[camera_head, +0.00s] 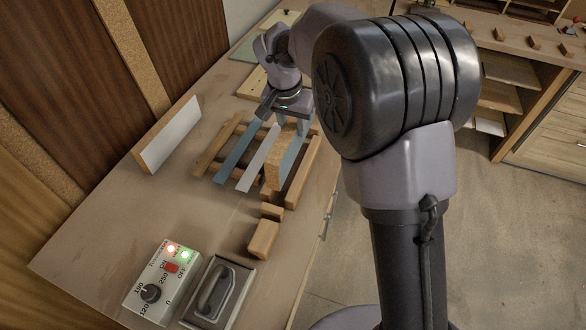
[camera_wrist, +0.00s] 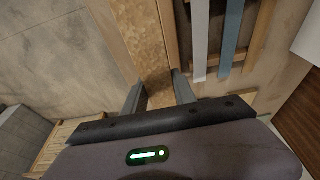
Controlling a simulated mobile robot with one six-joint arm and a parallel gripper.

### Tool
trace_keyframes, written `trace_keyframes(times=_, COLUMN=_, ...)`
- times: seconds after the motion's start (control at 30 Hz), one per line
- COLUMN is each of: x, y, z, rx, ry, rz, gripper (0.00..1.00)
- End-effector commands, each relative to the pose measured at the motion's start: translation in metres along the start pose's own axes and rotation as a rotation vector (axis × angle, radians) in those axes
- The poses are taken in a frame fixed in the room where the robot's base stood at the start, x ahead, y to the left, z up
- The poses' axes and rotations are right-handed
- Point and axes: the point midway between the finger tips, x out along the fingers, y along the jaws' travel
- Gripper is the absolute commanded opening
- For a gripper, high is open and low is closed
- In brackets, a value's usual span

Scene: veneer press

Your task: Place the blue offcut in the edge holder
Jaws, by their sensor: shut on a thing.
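My gripper (camera_head: 290,124) is shut on a thick chipboard piece with a blue-grey side face (camera_head: 291,160), which I take for the blue offcut. In the wrist view the chipboard's speckled surface (camera_wrist: 140,40) runs between the two fingertips (camera_wrist: 158,92).
Small wooden blocks (camera_head: 263,239) stand just in front of the frame. A control box (camera_head: 160,283) with lit lamps and an iron (camera_head: 219,292) are near the front. A white-faced panel (camera_head: 167,145) stands at the left.

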Motion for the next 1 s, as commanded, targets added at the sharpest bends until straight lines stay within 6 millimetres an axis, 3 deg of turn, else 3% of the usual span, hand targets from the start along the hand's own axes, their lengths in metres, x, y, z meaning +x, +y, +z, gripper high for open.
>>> trace_keyframes(times=0.5, x=0.093, y=-0.001, z=0.026, rx=0.003, ry=0.000, rz=0.002, gripper=0.00)
trace_keyframes(times=0.87, x=0.098, y=-0.001, z=0.027, rx=0.003, ry=0.001, rz=0.000, gripper=0.00)
trace_keyframes(times=0.9, x=0.099, y=-0.001, z=0.028, rx=0.003, ry=0.000, rz=0.002, gripper=0.35)
trace_keyframes(times=1.0, x=0.098, y=-0.001, z=0.027, rx=0.003, ry=0.000, rz=0.002, gripper=0.54)
